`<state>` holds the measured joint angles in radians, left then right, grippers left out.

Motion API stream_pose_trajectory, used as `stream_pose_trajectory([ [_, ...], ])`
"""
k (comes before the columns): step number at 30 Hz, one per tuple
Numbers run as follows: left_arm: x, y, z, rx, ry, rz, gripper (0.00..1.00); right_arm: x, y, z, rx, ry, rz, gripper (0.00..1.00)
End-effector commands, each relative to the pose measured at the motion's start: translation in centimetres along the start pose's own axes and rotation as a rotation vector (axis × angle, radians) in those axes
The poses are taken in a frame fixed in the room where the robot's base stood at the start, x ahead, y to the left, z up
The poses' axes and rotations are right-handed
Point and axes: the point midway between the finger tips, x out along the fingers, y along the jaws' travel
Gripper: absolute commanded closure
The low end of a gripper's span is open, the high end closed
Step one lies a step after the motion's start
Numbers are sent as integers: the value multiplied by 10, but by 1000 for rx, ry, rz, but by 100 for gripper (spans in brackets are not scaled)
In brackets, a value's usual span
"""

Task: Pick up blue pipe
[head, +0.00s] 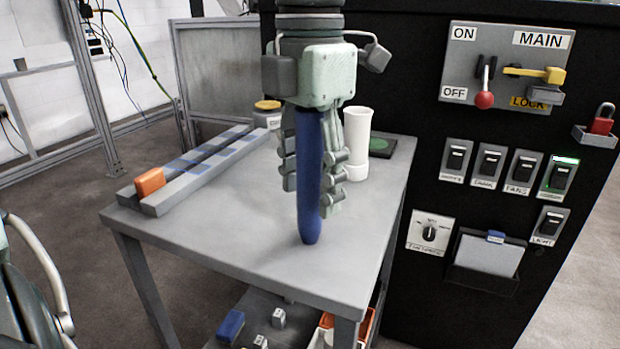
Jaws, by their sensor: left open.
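The blue pipe (309,185) is upright in the middle of the head view, its rounded lower end over the grey table (250,235). Its upper end is at the palm of a pale green gripper (312,165) that hangs down from the top of the picture. That gripper's jointed fingers are on both sides of the pipe; I cannot tell whether they touch it. Part of my left arm (30,290) shows at the lower left edge, away from the pipe; its fingertips cannot be made out.
An orange block (150,182) sits on grey rails (205,165) at the table's left. A white cup-like cylinder (357,145) stands behind the pipe. A black panel with switches (470,175) rises on the right. The table's front is clear.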

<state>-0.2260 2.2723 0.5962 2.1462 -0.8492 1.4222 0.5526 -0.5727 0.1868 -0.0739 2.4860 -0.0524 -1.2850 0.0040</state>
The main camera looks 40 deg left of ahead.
Motion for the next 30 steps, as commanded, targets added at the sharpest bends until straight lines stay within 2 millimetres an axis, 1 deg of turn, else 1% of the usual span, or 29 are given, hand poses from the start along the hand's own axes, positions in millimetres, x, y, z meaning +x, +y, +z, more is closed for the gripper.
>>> stream_pose_trajectory([
  [5, 0, 0, 0, 0, 0, 0, 49, 0, 0, -1, 0, 3, -1, 42],
  [6, 0, 0, 0, 0, -1, 0, 51, 0, 0, -1, 0, 3, -1, 42],
  [18, 0, 0, 0, -1, -1, 0, 100, 0, 0, 0, -1, 0, 0, 42],
  [26, -1, 0, 0, -1, -1, 0, 100, 0, 0, 0, -1, -1, 0, 42],
  [30, -8, 0, 1, -2, -2, 1, 100, -1, 1, 2, -1, -13, 1, 42],
])
